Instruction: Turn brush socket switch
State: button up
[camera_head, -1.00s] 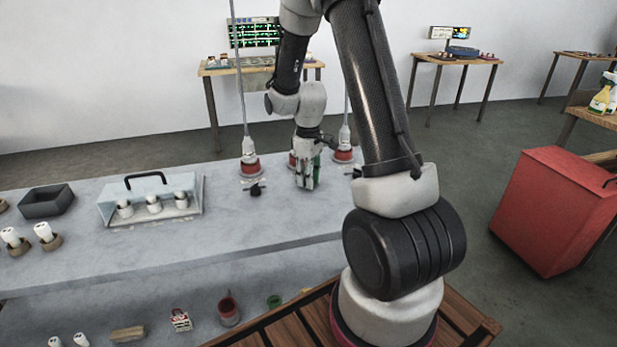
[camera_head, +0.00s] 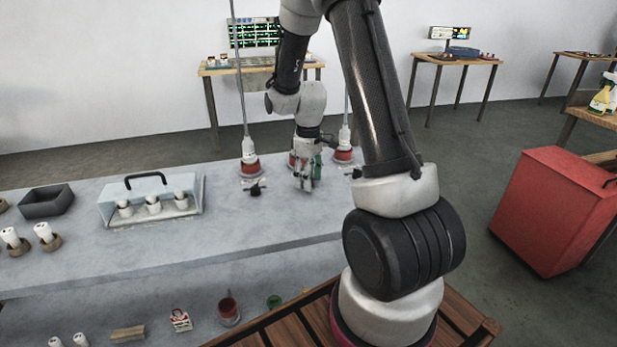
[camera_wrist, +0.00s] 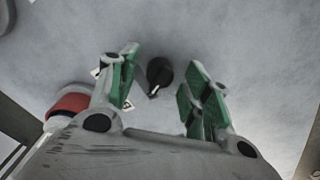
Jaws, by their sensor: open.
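My gripper (camera_head: 307,178) is open over the long grey counter (camera_head: 225,215). In the wrist view, the two green-padded fingers (camera_wrist: 160,88) stand apart on either side of a black rotary switch knob (camera_wrist: 158,74) with a pale pointer mark. The knob sits between and slightly beyond the fingertips, and I see no contact. In the head view my gripper hides this knob. A red-and-white socket (camera_wrist: 70,102) shows left of the fingers in the wrist view. In the head view, red sockets stand left (camera_head: 250,165) and right (camera_head: 343,154) of my gripper, with another black switch (camera_head: 253,188) before the left one.
Thin vertical rods (camera_head: 239,80) rise from the sockets close to my arm. A clear-covered holder (camera_head: 150,200) with white cups and a dark tray (camera_head: 47,201) stand on the counter's left. A red cabinet (camera_head: 553,212) is at right. The counter front near my gripper is clear.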

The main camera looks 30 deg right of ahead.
notch_tip(320, 180, up, 12)
dwell(0.4)
dwell(0.4)
jog(key=s+a+r+m+t, duration=0.2)
jog(key=s+r, duration=0.4)
jog(key=s, duration=0.6)
jog(key=s+a+r+m+t, duration=0.2)
jog(key=s+r, duration=0.4)
jog(key=s, duration=0.5)
jog(key=shift+s+a+r+m, duration=0.35)
jog(key=shift+a+m, duration=0.25)
jog(key=shift+m, duration=0.4)
dwell(1.4)
